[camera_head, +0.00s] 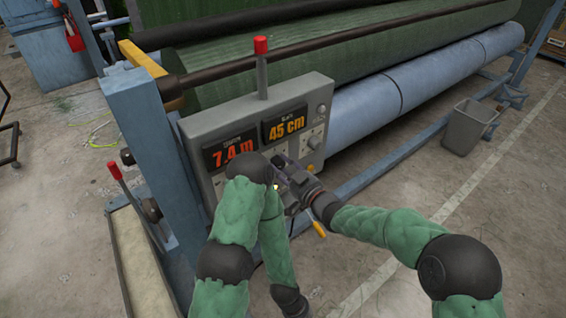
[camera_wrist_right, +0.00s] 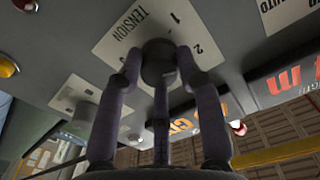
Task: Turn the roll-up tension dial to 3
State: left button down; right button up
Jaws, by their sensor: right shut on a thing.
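The tension dial (camera_wrist_right: 158,62) is a dark round knob on a pale plate (camera_wrist_right: 118,48) marked TENSION, with the numbers 1 and 2 visible.
The panel has displays reading 7.4 m (camera_head: 233,153) and 45 cm (camera_head: 286,125). A red-topped lever (camera_head: 261,62) rises above it. A blue post (camera_head: 150,150) stands left, rollers (camera_head: 400,85) behind. A grey bin (camera_head: 469,126) stands right on open floor.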

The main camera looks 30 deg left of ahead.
jog(key=m+p, duration=0.1)
jog(key=r+m+p, duration=0.1)
jog(key=m, duration=0.1)
jog(key=shift+w+m, duration=0.15)
jog(key=shift+m, duration=0.15)
jog(key=m+p, duration=0.2)
jog(key=m, duration=0.1)
jog(key=shift+w+m, duration=0.1)
jog(key=shift+m, duration=0.2)
jog(key=m+p, duration=0.2)
jog(key=m, duration=0.2)
jog(key=shift+w, duration=0.1)
jog(key=shift+m+p, duration=0.45)
jog(key=shift+m, duration=1.05)
jog(key=shift+d, duration=0.1)
jog(key=shift+w, duration=0.1)
jog(key=o, duration=1.1)
jog(key=shift+f, duration=0.15)
jog(key=shift+o, duration=0.2)
jog(key=shift+f, duration=0.15)
jog(key=shift+s+f, duration=0.15)
jog(key=shift+s, duration=0.05)
